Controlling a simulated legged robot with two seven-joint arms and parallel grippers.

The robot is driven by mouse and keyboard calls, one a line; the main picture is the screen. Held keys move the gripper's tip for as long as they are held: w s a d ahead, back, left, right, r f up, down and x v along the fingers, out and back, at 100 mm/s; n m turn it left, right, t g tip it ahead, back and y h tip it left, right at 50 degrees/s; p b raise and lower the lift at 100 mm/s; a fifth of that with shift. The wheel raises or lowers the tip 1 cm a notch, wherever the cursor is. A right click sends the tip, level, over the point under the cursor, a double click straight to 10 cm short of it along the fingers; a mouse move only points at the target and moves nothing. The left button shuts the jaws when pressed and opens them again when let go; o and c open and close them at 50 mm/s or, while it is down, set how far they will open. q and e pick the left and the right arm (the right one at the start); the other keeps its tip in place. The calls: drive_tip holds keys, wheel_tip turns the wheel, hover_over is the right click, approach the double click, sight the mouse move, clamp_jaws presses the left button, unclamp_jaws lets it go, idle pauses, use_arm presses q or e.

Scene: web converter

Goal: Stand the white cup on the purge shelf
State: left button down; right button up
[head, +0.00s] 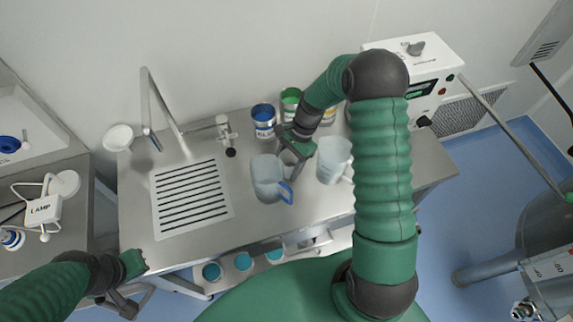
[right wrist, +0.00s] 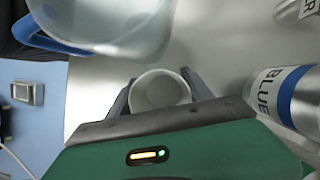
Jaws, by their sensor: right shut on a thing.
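The white cup (right wrist: 160,91) shows in the right wrist view with its round rim facing the camera, between the two dark fingers of my right gripper (right wrist: 157,84). The gripper is shut on it. In the head view my right gripper (head: 291,158) is low over the steel bench, between a clear jug with a blue handle (head: 268,178) and a whitish jug (head: 333,160). The cup is hidden there by the gripper. My left gripper (head: 135,263) is at the bench's front left corner; its jaws are unclear. I cannot tell which surface is the purge shelf.
A blue can (head: 263,121) and a green can (head: 290,100) stand behind the right gripper. Teal-topped jars (head: 243,262) stand below the front edge. A control box (head: 418,72) is back right.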

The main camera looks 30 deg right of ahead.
drive_tip(key=shift+f, duration=0.2)
drive_tip(key=o, duration=1.3)
drive_tip(key=shift+w, duration=0.2)
drive_tip(key=shift+o, duration=0.2)
drive_tip(key=shift+s+r, duration=0.1)
